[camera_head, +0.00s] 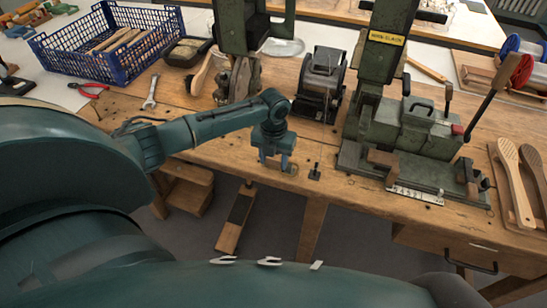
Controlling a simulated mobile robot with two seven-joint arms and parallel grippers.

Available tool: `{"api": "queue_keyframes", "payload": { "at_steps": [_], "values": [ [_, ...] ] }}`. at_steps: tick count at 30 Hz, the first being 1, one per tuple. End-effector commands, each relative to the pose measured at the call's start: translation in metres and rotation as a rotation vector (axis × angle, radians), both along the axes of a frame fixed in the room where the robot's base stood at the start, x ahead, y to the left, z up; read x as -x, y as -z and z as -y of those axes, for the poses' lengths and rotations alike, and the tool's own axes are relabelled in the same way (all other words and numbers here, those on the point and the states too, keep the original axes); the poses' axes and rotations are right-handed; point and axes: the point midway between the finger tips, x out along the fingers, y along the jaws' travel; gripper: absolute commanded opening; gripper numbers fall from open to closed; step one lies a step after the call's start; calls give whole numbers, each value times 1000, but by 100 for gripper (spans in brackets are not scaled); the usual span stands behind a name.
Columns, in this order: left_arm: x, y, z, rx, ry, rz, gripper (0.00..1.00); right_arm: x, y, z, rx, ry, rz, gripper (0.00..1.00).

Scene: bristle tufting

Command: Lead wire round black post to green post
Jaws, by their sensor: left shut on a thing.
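My left gripper (282,166) reaches in from the left, pointing down near the front edge of the wooden workbench. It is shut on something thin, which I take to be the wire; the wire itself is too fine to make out. A small black post (315,172) on a dark base stands on the bench just right of the gripper, apart from it. I cannot pick out a separate green post. My right gripper is not in view.
A blue crate (110,45), a spanner (151,92) and red pliers (88,88) lie left. Wooden brush bodies (515,185) lie far right.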

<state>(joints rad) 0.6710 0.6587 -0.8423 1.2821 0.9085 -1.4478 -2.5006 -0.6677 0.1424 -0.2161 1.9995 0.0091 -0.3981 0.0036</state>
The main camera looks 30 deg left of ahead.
Motion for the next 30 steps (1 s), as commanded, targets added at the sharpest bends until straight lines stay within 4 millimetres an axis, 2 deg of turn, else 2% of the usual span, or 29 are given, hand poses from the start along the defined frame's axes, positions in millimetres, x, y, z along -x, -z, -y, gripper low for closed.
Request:
{"api": "queue_keyframes", "payload": {
  "at_steps": [7,8,16,27,28,30],
  "values": [
    [0,5,0,0,0,0,25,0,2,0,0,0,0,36],
    [0,4,0,0,0,0,49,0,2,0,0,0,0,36],
    [0,4,1,1,1,0,71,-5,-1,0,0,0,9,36],
    [-1,4,4,9,4,3,72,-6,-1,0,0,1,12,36],
    [0,4,5,9,5,3,65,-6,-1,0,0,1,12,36],
    [-1,4,5,9,5,3,70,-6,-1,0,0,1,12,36]
  ]
}}
